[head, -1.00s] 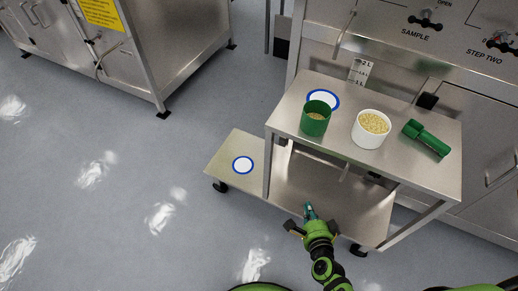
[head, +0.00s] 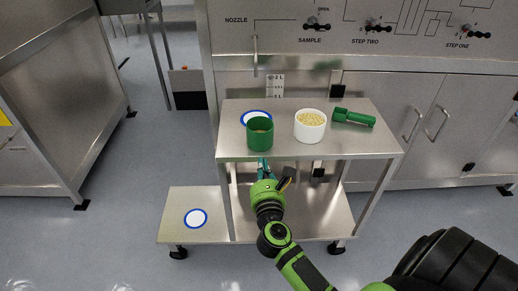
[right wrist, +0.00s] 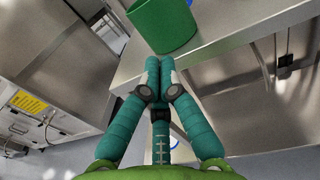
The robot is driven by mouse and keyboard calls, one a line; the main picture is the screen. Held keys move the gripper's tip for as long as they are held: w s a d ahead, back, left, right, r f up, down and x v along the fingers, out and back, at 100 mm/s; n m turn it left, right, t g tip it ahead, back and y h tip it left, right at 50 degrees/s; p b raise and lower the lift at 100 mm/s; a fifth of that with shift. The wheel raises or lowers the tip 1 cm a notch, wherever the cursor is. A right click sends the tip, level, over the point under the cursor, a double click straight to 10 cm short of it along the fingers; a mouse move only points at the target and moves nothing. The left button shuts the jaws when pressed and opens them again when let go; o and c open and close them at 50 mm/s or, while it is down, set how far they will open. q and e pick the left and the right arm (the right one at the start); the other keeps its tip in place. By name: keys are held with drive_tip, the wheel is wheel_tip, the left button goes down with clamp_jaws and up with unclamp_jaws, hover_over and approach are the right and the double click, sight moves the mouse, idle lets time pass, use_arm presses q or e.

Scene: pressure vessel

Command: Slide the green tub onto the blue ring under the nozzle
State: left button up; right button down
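The green tub (head: 260,134) stands upright on the upper table shelf, and its lower part shows in the right wrist view (right wrist: 163,24). The blue ring (head: 245,115) lies just behind the tub, which hides part of it. The nozzle (head: 255,52) hangs from the panel above and behind. My right gripper (head: 263,168) is in front of the shelf's front edge, below the tub. In the right wrist view its fingers (right wrist: 160,64) are together and empty, pointing toward the tub; I cannot tell if they touch it. My left gripper is not in view.
A white tub of grains (head: 310,127) stands right of the green tub, with a green scoop (head: 354,118) beyond it. A second blue ring (head: 196,218) lies on the low side shelf (head: 175,201). The upper shelf (head: 360,147) is bare along its front right.

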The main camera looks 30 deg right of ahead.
sight(259, 144)
drive_tip(key=x, duration=0.5)
drive_tip(key=shift+x, duration=0.8)
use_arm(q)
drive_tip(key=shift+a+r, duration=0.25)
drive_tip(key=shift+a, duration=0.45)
use_arm(e)
drive_tip(key=shift+a, duration=0.1)
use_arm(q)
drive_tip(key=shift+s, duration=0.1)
